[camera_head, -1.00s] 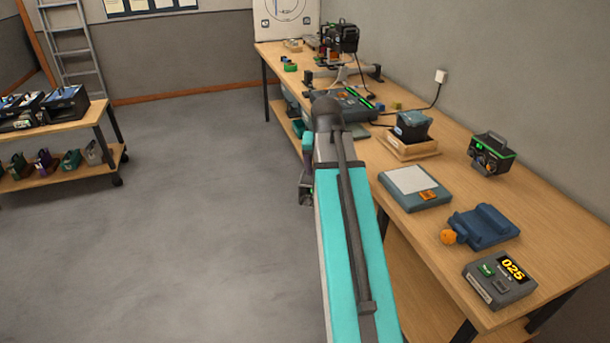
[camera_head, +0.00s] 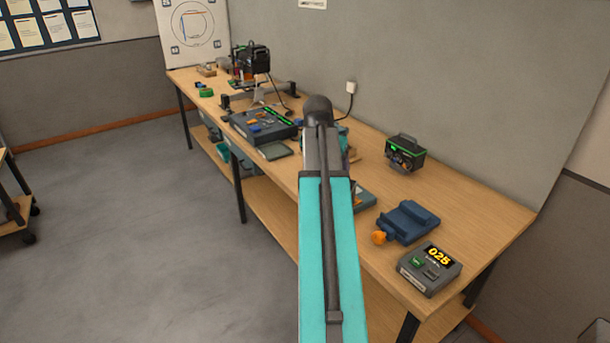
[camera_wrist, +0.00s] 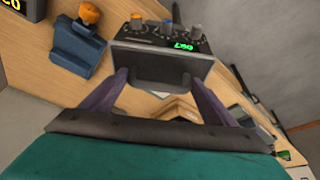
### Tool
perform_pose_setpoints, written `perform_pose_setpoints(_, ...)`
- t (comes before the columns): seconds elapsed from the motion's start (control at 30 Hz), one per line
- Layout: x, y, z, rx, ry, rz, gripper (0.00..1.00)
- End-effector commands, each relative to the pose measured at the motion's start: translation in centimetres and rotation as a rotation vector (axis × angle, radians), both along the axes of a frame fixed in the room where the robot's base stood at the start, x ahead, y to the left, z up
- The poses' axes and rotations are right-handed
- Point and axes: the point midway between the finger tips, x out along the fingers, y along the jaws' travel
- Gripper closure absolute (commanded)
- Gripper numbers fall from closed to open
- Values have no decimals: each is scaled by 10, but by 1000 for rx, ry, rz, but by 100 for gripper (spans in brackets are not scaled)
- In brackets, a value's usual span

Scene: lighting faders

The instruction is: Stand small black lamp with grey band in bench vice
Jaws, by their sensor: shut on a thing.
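The blue bench vice (camera_head: 405,222), with an orange knob, sits on the right part of the bench. It also shows in the wrist view (camera_wrist: 75,50), left of the held lamp and apart from it. No lamp is seen in the vice. In the head view my arm hides the gripper and the held lamp.
A grey box with yellow digits (camera_head: 430,270) stands near the vice, towards the bench's near edge. Consoles and a stand (camera_head: 255,75) fill the far end.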

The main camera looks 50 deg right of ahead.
Motion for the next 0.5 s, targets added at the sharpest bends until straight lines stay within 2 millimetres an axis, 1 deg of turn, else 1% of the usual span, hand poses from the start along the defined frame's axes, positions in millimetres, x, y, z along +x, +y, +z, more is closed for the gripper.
perform_pose_setpoints(0.03,-9,-11,6,-5,-3,-27,50)
perform_pose_setpoints(0.1,-21,-23,10,-6,-2,-62,50)
perform_pose_setpoints(0.27,-50,-48,18,-7,-3,-144,50)
perform_pose_setpoints(0.5,-95,-82,30,-10,-3,-266,50)
